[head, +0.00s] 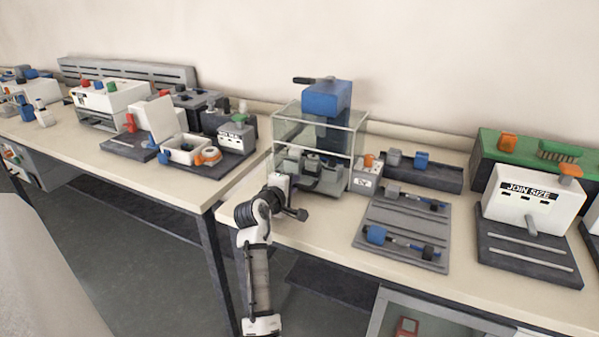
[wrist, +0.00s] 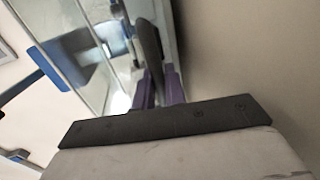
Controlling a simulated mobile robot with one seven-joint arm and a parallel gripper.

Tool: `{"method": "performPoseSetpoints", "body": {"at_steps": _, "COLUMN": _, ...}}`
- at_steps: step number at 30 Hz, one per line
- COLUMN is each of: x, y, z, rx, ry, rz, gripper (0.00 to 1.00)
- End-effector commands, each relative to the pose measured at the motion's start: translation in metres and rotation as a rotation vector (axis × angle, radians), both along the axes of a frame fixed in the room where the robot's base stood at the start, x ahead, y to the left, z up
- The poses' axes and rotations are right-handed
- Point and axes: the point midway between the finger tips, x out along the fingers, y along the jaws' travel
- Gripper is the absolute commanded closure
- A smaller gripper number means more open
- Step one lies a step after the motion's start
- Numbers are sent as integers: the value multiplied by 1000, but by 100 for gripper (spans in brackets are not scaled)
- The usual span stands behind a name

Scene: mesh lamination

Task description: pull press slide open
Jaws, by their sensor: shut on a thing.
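My arm reaches up to the housing's front left side, and my wrist hides the gripper and the near part of the slide in the head view. In the wrist view my gripper (wrist: 160,88) has purple fingers shut on a dark grey upright handle (wrist: 149,45), apparently the press slide's. The clear panel (wrist: 88,50) is close beside it. How far the slide is out cannot be told.
A small white box (head: 366,183) and a grey tray (head: 405,232) with blue clamps lie right of the press. A white "JOIN SIZE" machine (head: 532,200) stands farther right. The left bench (head: 165,180) holds several devices, with a floor gap between the benches.

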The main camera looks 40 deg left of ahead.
Motion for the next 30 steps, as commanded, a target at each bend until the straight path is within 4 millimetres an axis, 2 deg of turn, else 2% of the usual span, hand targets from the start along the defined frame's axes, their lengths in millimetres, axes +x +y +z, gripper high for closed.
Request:
{"method": "performPoseSetpoints", "body": {"at_steps": 1, "x": -13, "y": -4, "z": 3, "rx": -5, "ry": 0, "rz": 0, "gripper": 100}}
{"method": "performPoseSetpoints", "body": {"at_steps": 6, "x": -51, "y": -13, "z": 2, "rx": -5, "ry": 0, "rz": 0, "gripper": 100}}
{"method": "performPoseSetpoints", "body": {"at_steps": 11, "x": -73, "y": -18, "z": 1, "rx": -2, "ry": 1, "rz": 0, "gripper": 100}}
{"method": "performPoseSetpoints", "body": {"at_steps": 22, "x": -77, "y": -19, "z": 0, "rx": 0, "ry": 2, "rz": 0, "gripper": 100}}
{"method": "performPoseSetpoints", "body": {"at_steps": 23, "x": -77, "y": -19, "z": 0, "rx": 0, "ry": 2, "rz": 0, "gripper": 84}}
{"method": "performPoseSetpoints", "body": {"at_steps": 30, "x": -78, "y": -19, "z": 0, "rx": 1, "ry": 1, "rz": 1, "gripper": 83}}
